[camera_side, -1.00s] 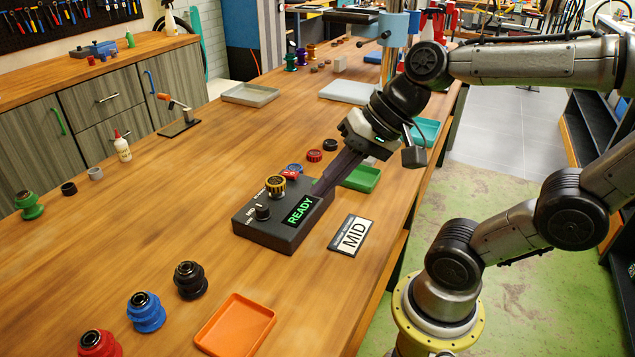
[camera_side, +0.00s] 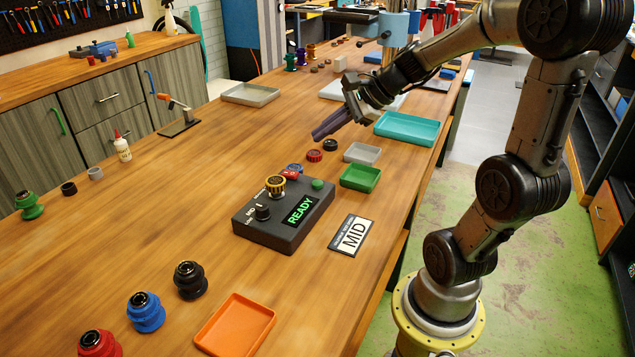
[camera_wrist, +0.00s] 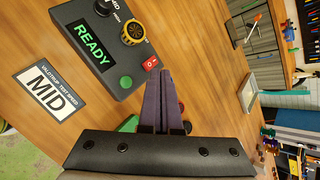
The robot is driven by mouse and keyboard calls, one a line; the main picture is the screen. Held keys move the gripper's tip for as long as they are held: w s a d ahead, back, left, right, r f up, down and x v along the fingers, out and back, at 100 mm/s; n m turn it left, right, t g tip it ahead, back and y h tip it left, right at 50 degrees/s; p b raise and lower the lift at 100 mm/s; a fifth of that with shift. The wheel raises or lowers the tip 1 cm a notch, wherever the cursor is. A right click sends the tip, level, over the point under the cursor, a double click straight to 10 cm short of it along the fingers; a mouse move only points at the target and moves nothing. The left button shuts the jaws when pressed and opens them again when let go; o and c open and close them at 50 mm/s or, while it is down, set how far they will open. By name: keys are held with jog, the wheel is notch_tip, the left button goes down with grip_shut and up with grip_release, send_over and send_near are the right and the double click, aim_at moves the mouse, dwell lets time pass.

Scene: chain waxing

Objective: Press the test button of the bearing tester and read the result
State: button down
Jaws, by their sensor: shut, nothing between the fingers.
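The bearing tester (camera_side: 270,235) is a dark box on the wooden table, and it also shows in the wrist view (camera_wrist: 75,15). Its display (camera_side: 300,209) reads READY in green. A green round button (camera_side: 317,184) sits on its top beside the display; it also shows in the wrist view (camera_wrist: 126,82). A black knob (camera_side: 262,212), a yellow bearing piece (camera_side: 275,186) and a red rocker switch (camera_side: 290,174) are also on it. My gripper (camera_side: 318,135) is shut and empty, above the table beyond the tester, clear of the button. Its dark fingers also show in the wrist view (camera_wrist: 164,80).
A card reading MID (camera_side: 352,236) lies right of the tester. Green (camera_side: 361,178), grey (camera_side: 361,153), teal (camera_side: 407,129) and orange (camera_side: 236,325) trays stand along the table. Red, blue and black spools (camera_side: 190,280) stand at front left. The table's middle left is clear.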

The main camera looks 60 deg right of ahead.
aim_at(317, 184)
jog(key=shift+f, duration=4.4)
jog(key=shift+f, duration=0.15)
jog(key=shift+f, duration=0.25)
